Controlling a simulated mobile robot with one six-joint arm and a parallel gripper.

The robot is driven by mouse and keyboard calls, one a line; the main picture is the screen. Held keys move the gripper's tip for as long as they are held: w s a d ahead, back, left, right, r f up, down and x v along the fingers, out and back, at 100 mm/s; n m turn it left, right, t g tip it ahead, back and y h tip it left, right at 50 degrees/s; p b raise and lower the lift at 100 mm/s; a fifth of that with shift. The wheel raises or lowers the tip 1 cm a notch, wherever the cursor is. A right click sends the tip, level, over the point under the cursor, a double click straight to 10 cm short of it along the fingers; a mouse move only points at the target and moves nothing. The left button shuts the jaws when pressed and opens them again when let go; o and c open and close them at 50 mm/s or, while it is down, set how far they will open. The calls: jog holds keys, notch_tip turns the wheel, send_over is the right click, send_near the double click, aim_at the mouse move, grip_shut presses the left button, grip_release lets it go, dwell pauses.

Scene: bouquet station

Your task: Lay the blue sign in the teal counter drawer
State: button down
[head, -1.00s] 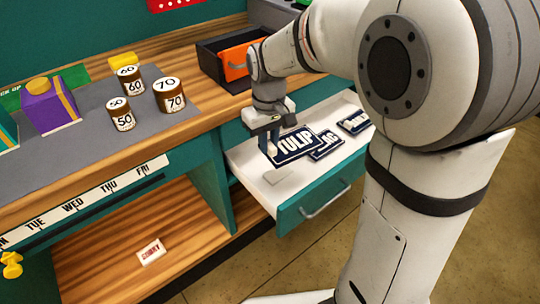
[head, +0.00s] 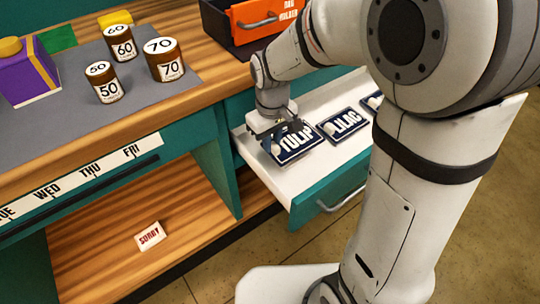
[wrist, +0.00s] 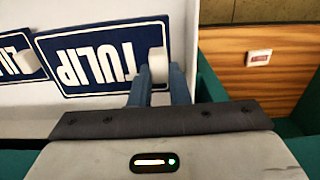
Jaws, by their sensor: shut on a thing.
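The blue TULIP sign (head: 296,142) has white letters and a white knob at one end. It is flat and level, low inside the open teal drawer (head: 328,195); I cannot tell whether it touches the white floor. My gripper (head: 274,136) is over the sign's left end. In the wrist view, my gripper (wrist: 160,76) is shut on the white knob of the TULIP sign (wrist: 100,58). A blue LILAC sign (head: 345,122) lies in the drawer to the right, with a narrow gap between them. Another blue sign (head: 373,101) is partly hidden behind my arm.
The counter above holds several brown jars, including one marked 70 (head: 165,60), and a purple box (head: 32,75). A dark bin with an orange front (head: 265,20) stands behind my arm. A small SORRY card (head: 150,236) lies on the lower shelf.

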aim_at(272, 154)
jog(key=shift+f+b, duration=0.6)
jog(key=shift+f, duration=1.9)
jog(key=shift+f, duration=0.1)
jog(key=c, duration=1.4)
grip_release()
jog(key=shift+o, duration=0.2)
